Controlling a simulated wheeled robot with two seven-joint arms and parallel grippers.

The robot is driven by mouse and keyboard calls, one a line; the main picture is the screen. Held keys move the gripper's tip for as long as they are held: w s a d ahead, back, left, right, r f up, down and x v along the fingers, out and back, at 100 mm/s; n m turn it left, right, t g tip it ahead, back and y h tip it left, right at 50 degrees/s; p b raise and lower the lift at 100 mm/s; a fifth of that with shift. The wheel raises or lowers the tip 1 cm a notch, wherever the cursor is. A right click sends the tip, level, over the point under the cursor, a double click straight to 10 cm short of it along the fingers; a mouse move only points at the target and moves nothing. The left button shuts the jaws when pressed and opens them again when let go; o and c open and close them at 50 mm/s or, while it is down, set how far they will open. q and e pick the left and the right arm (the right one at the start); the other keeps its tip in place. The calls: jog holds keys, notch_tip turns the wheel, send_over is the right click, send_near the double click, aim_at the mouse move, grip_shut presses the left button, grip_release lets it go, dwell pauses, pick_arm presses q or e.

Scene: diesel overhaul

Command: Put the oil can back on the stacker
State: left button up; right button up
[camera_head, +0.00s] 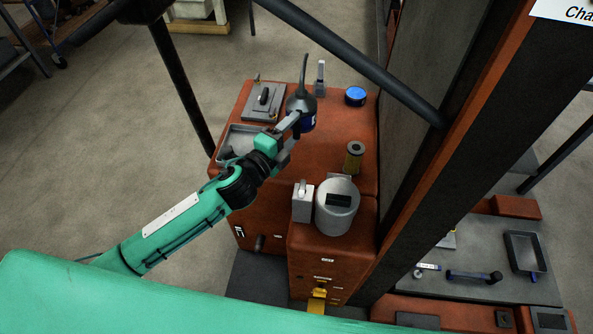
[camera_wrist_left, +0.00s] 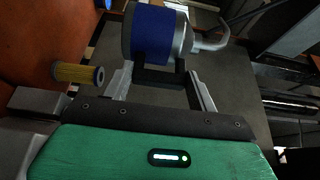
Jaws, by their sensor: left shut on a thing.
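The oil can (camera_head: 307,123) has a blue body, a grey top and a thin curved spout. In the head view it is over the far part of the red engine-like block (camera_head: 335,123), spout up. My left gripper (camera_head: 289,128) is shut on it. The left wrist view shows the blue can body (camera_wrist_left: 152,34) between the fingers (camera_wrist_left: 163,78), with the grey top and spout to the right. Whether its base touches the red top is hidden. I cannot tell which structure is the stacker. My right gripper is not in view.
On the red top are a brass filter (camera_head: 353,158), a blue-topped tin (camera_head: 355,96), a grey tray (camera_head: 233,139) and a flat metal plate (camera_head: 263,101). A grey cylinder (camera_head: 337,207) stands nearer. A dark post (camera_head: 455,150) rises on the right. A dark bar crosses above.

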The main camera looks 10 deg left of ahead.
pick_arm(q)
jog(key=shift+f+b, duration=1.4)
jog(key=shift+f, duration=7.9)
jog(key=shift+f, duration=0.1)
jog(key=o, duration=1)
jog(key=shift+s+f, duration=0.1)
jog(key=shift+o, duration=0.5)
